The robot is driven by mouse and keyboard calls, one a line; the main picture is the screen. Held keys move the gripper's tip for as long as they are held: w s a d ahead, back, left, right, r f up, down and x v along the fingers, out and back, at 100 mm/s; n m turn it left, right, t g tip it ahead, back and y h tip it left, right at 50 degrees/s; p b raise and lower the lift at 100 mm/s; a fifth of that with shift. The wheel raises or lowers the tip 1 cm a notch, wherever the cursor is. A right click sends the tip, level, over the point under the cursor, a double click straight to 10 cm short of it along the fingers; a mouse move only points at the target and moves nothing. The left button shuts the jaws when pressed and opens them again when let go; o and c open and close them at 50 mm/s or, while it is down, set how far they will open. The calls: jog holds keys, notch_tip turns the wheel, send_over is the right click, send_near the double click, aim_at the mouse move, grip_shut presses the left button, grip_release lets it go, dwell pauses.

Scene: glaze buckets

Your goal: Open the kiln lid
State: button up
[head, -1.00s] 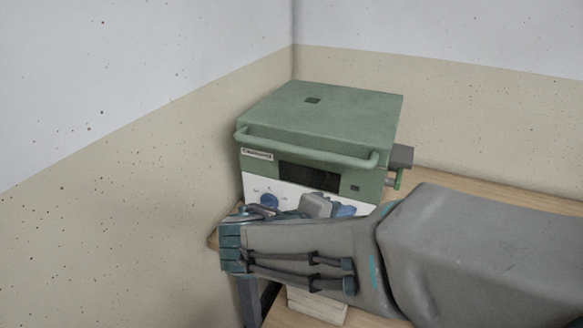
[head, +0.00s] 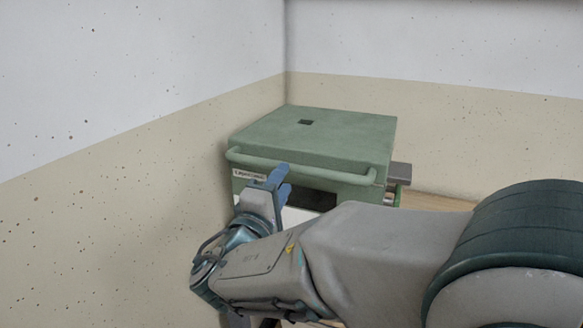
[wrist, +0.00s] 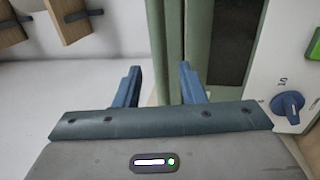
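The green kiln (head: 310,135) stands in the wall corner with its lid (head: 330,127) lying flat and closed. A green bar handle (head: 320,172) runs across the lid's front and also shows upright in the wrist view (wrist: 166,35). My gripper (head: 278,176) is in front of the kiln, near the left part of the handle. In the wrist view my gripper (wrist: 160,72) has its two blue fingers apart, with the handle appearing in line with the gap. I cannot tell whether the fingers touch it. My arm hides most of the front panel in the head view.
The wrist view shows a blue knob (wrist: 288,104) and a green button (wrist: 314,44) on the white panel. A grey block (head: 400,172) sticks out at the kiln's right. A speckled wall (head: 120,200) stands close at left. The wooden table (head: 440,202) shows at right.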

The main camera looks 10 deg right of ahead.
jog(key=shift+x, duration=2.65)
grip_shut()
